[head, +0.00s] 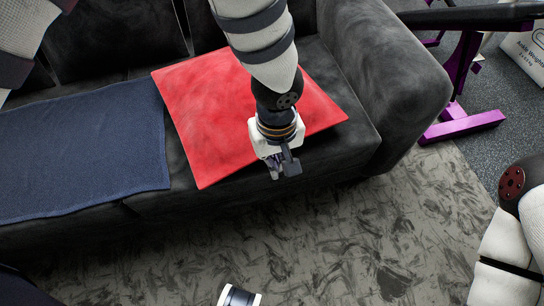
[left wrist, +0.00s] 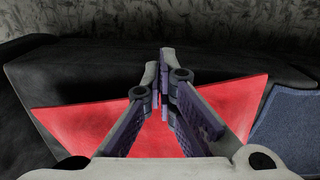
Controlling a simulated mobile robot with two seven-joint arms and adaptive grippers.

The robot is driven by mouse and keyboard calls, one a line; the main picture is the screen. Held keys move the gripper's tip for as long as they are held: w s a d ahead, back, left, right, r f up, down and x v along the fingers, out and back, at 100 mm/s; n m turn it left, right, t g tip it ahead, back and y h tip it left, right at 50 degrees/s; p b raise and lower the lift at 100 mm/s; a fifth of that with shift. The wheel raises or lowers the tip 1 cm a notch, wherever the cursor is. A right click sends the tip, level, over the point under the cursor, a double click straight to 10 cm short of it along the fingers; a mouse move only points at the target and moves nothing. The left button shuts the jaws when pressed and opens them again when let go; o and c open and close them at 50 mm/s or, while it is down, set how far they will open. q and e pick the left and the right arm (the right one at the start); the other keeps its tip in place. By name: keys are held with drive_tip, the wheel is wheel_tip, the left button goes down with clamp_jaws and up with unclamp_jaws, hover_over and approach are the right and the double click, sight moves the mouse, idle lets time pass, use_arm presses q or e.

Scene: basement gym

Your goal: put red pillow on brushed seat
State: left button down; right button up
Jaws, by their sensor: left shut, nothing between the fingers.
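The red pillow (head: 205,112) lies nearly flat on the seat of the dark grey, brushed-looking sofa (head: 356,132), near its right armrest. In the left wrist view the red pillow (left wrist: 88,120) spreads behind the fingers, and the dark seat (left wrist: 75,75) lies beyond it. My left gripper (head: 278,168) is shut and empty. In the head view it overlaps the pillow's front edge; I cannot tell whether it touches. My left arm hides part of the pillow. My right arm shows at the right edge, but its gripper is out of view.
A dark blue towel (head: 85,152) lies on the seat left of the pillow. The sofa's armrest (head: 385,75) rises to the right. The patterned rug (head: 350,235) in front looks mostly clear.

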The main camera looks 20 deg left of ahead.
use_arm(q)
drive_tip(key=w+a+f+b, duration=0.2)
drive_tip(key=w+f, duration=0.1)
drive_tip(key=f, duration=0.5)
drive_tip(key=shift+a+f, duration=0.25)
drive_tip(key=shift+f, duration=0.05)
use_arm(e)
drive_tip(key=shift+x, duration=1.15)
use_arm(q)
drive_tip(key=w+a, duration=0.1)
drive_tip(key=w, duration=0.1)
drive_tip(key=w+a, duration=0.2)
use_arm(e)
drive_tip(key=shift+s, duration=0.15)
use_arm(q)
drive_tip(key=shift+s, duration=0.1)
use_arm(e)
drive_tip(key=shift+r, duration=0.1)
